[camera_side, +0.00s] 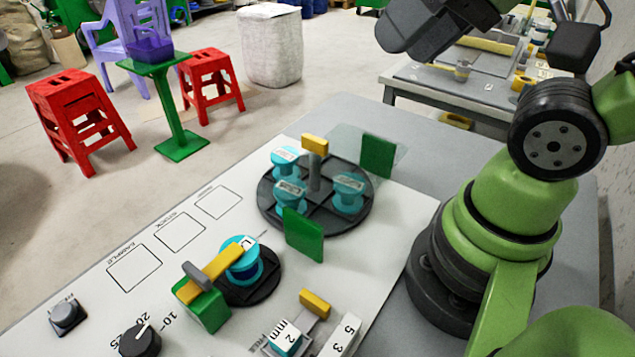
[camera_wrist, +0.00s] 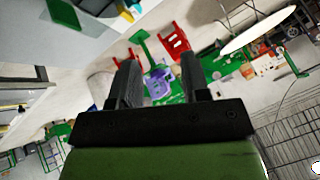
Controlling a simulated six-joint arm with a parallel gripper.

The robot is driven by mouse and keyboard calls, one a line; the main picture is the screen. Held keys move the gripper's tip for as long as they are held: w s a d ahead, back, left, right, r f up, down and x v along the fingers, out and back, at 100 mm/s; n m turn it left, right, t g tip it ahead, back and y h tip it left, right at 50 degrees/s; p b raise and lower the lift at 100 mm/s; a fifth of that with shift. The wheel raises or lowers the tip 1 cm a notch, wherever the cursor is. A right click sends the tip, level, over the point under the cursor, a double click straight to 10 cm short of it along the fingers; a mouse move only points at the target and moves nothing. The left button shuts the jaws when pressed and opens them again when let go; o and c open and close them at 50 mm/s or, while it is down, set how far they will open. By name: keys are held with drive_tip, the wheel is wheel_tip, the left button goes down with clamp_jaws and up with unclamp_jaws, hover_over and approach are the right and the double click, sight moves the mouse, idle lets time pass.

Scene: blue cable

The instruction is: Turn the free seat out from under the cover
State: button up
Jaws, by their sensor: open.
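A dark round turntable (camera_side: 315,212) with raised dividers stands on the white panel in the side view. Cyan spools with labels sit on its seats: one at the back left (camera_side: 285,158), one at the front left (camera_side: 290,193) and one at the right (camera_side: 348,190). A clear cover (camera_side: 348,140) shows at the turntable's back right; its full extent is hard to see, and I cannot make out a free seat beneath it. A grey post (camera_side: 315,175) with a yellow top (camera_side: 315,144) rises near the middle. My gripper (camera_wrist: 158,72) is open and empty, high above and away from the turntable.
Green upright plates stand at the back right (camera_side: 378,155) and front (camera_side: 304,236) of the turntable. A blue spool (camera_side: 243,263) sits under a yellow bar (camera_side: 213,268) on a green block (camera_side: 208,310). Outlined squares (camera_side: 180,232) on the panel are empty. Knobs are at front left.

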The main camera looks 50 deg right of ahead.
drive_tip(key=shift+w, duration=0.1)
drive_tip(key=shift+c, duration=0.2)
drive_tip(key=n+g+h, duration=0.2)
drive_tip(key=n+g, duration=0.2)
drive_tip(key=g, duration=0.3)
hover_over(315, 138)
wheel_tip(315, 138, down, 11)
drive_tip(key=shift+f, duration=0.1)
wheel_tip(315, 138, down, 9)
drive_tip(key=shift+f, duration=0.1)
clamp_jaws()
